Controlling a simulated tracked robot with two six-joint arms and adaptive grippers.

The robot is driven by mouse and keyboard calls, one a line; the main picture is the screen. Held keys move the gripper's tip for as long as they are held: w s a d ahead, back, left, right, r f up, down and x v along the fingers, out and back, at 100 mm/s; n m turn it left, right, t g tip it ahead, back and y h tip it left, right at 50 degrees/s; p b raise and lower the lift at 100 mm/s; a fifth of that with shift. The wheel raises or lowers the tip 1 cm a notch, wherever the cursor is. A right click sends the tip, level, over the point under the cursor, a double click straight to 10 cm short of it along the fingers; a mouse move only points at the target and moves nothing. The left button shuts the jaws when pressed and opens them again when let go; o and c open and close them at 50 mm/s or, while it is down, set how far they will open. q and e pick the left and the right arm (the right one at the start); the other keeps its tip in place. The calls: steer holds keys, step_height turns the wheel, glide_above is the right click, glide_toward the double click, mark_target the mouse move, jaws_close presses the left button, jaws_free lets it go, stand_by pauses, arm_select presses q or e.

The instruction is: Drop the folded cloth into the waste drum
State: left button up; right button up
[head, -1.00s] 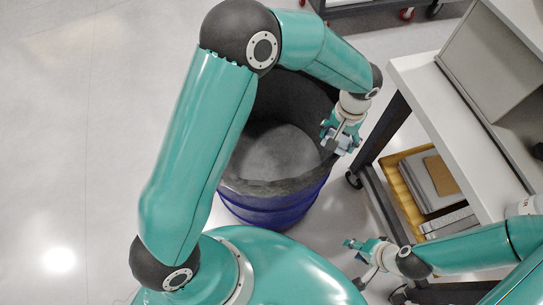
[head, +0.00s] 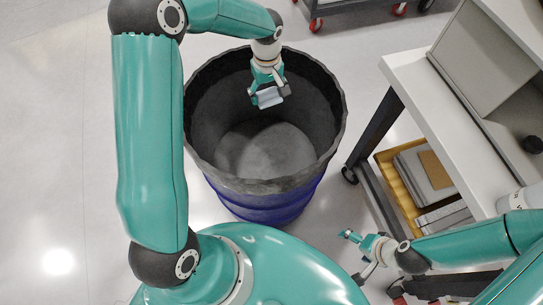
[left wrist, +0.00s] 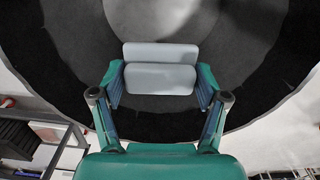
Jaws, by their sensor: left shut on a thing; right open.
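The folded cloth (left wrist: 160,77) is pale grey-blue and shows between the fingers in the left wrist view; a small part of it (head: 266,98) shows in the head view. My left gripper (head: 269,94) is shut on it, over the far part of the waste drum's opening. The waste drum (head: 262,206) is blue outside with a dark grey inside and an open top. Its floor looks bare, and its dark wall (left wrist: 75,65) surrounds the cloth in the left wrist view. My right gripper (head: 357,255) is open and empty, low at the right, outside the drum.
A white-topped bench (head: 436,125) with dark legs stands right of the drum. A yellow tray (head: 394,183) with grey and brown flat items sits on its lower shelf. A cart with red casters (head: 317,25) is at the far edge. The floor at left is clear.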

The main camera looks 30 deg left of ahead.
arm_select(q)
steer(key=a, duration=0.1)
steer(key=a+n, duration=0.1)
steer(key=a, duration=0.1)
steer(key=shift+s+a+r+n, duration=0.15)
steer(key=shift+s+n, duration=0.15)
steer(key=shift+a, duration=0.2)
step_height(320, 180, down, 6)
steer(key=b, duration=0.3)
steer(key=o, duration=1.1)
steer(key=shift+o, duration=0.2)
steer(key=shift+r, duration=0.15)
